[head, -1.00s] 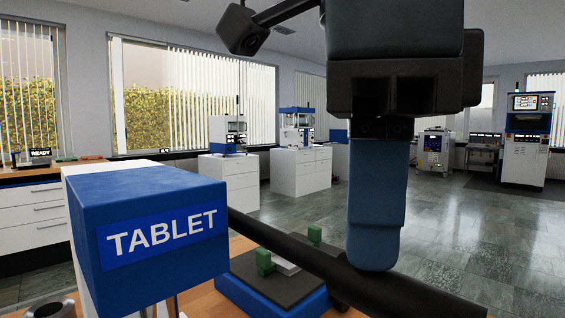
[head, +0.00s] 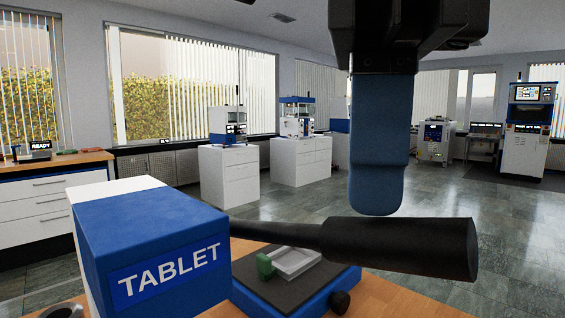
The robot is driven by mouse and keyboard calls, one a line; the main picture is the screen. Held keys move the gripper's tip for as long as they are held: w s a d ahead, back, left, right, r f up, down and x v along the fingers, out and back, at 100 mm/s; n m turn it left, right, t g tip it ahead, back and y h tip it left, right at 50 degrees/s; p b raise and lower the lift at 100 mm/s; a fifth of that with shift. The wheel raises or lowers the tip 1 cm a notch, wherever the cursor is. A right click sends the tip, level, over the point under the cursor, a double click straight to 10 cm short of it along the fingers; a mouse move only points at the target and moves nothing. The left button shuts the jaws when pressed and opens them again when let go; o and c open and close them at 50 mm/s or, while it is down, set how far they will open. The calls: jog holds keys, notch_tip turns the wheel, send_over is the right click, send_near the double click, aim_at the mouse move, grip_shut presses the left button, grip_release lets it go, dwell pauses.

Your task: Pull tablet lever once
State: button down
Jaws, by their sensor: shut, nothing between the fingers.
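The blue and white press head marked TABLET (head: 165,250) stands at the lower left. Its thick black lever (head: 400,247) reaches out to the right, nearly level, with its round end toward me. My gripper (head: 376,208) points down from above, its blue fingers shut with nothing between them. The fingertips end right at the upper edge of the lever's grip in the picture; whether they touch it I cannot tell. Below the lever is the press base (head: 290,290), blue with a dark top, a pale tray and a green block.
The press stands on a wooden bench (head: 400,300). White cabinets with other machines (head: 228,175) stand farther back, and a tall blue and white machine (head: 525,130) is at the far right. The floor between is open.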

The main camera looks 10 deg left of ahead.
notch_tip(320, 180, up, 15)
jog(key=p, duration=1)
dwell(0.4)
